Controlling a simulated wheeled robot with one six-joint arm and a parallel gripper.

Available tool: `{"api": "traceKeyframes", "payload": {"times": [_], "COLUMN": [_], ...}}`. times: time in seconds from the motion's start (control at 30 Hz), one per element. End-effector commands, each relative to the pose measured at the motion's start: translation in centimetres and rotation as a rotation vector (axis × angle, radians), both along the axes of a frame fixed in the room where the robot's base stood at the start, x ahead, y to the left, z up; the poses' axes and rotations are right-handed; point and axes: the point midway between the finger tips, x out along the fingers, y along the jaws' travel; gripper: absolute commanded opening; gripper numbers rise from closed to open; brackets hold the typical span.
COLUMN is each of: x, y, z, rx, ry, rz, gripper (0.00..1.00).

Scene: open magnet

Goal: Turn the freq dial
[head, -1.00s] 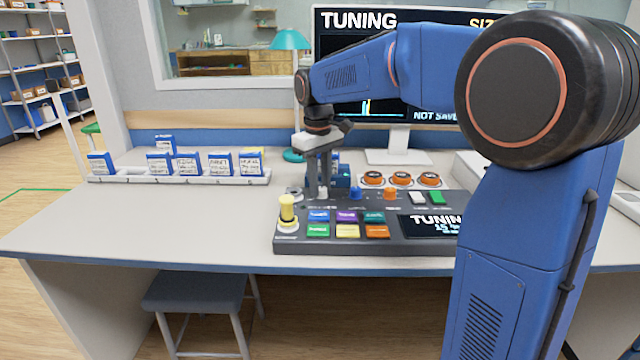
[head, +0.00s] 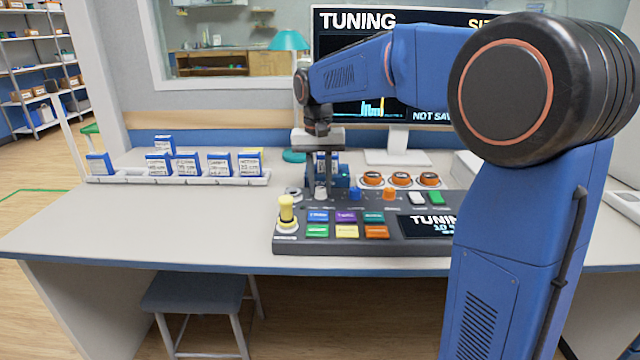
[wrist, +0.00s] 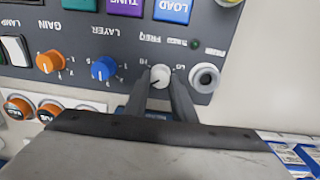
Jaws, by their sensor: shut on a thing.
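The freq dial (wrist: 160,76) is a small white knob on the dark console, labelled FREQ in the wrist view. My gripper (wrist: 160,90) is shut on it, with one finger on each side. In the head view my gripper (head: 321,190) points down at the console's back left, and the white dial (head: 320,194) shows small between the fingertips. The console (head: 290,245) has a small screen (head: 428,226) reading TUNING with a number near 10 below it. The large monitor (head: 350,50) also reads TUNING, with a bar graph and NOT SAVED, partly hidden by my arm.
A blue layer dial (wrist: 104,68) and an orange gain dial (wrist: 50,62) sit beside the freq dial. A round socket (wrist: 205,76) is close on its other side. A yellow-topped lever (head: 286,208) stands at the console's left. The table's left front (head: 150,225) is clear.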

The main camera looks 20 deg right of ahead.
Motion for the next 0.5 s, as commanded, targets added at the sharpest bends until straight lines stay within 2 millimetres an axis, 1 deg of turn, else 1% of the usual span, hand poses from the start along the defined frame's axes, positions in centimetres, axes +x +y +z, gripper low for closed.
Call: {"api": "traceKeyframes", "payload": {"times": [0.23, 0.5], "x": [0.07, 0.07], "y": [-0.03, -0.03], "z": [0.07, 0.08], "rx": [0.000, 0.000], "ry": [-0.003, -0.003], "rz": [-0.040, -0.042], "gripper": [0.01, 0.01]}}
